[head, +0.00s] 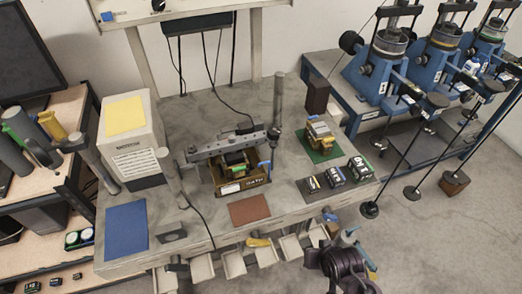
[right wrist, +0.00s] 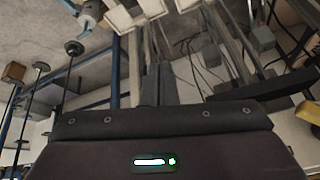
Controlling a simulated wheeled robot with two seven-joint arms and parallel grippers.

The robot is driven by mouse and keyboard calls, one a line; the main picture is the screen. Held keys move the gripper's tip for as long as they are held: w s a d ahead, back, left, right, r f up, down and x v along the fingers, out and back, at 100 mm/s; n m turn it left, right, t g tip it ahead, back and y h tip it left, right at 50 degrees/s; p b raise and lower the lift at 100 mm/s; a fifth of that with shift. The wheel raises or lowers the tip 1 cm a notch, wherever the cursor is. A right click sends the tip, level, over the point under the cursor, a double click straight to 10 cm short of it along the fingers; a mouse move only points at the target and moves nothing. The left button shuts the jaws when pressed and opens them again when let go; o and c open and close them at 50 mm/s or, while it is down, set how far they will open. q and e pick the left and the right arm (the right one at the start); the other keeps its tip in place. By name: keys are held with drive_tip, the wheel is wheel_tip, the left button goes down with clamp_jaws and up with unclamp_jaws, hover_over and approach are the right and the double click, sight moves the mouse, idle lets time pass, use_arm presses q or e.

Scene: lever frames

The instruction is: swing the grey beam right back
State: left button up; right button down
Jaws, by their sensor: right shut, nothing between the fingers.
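The grey beam (head: 222,146) lies across the middle of the grey bench in the head view. It runs from lower left to upper right, over a dark block in a brown fixture (head: 243,187). A dark knob (head: 273,131) is at its right end, near an upright grey post (head: 279,95). My right gripper shows in the right wrist view, with its dark grey fingers (right wrist: 158,88) together and empty. My right arm (head: 345,268) is at the bottom right of the head view, in front of the bench and well apart from the beam. My left gripper is not in view.
A green mat (head: 321,156) with a yellow-brown block and several small dark blocks lie right of the fixture. A brown mat (head: 250,211) is in front, a blue mat (head: 126,228) at left. Open bins (head: 262,255) hang along the bench's front edge. Blue machines (head: 385,75) stand at right.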

drive_tip(key=w+a+r+m+t+y, duration=0.1)
drive_tip(key=w+a+r+m+t, duration=0.15)
drive_tip(key=r, duration=0.55)
drive_tip(key=w+a+r+m+t+y, duration=0.1)
drive_tip(key=w+a+r+m+t, duration=0.2)
drive_tip(key=r, duration=0.5)
drive_tip(key=m+t+y, duration=0.3)
drive_tip(key=m+t, duration=0.4)
drive_tip(key=m, duration=0.2)
approach(255, 142)
use_arm(q)
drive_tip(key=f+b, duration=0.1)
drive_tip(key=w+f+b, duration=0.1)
drive_tip(key=b, duration=0.1)
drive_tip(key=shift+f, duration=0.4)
use_arm(e)
drive_tip(key=shift+n+g, duration=0.25)
drive_tip(key=x, duration=0.7)
drive_tip(key=shift+s+a+r, duration=0.15)
drive_tip(key=shift+a+r, duration=0.05)
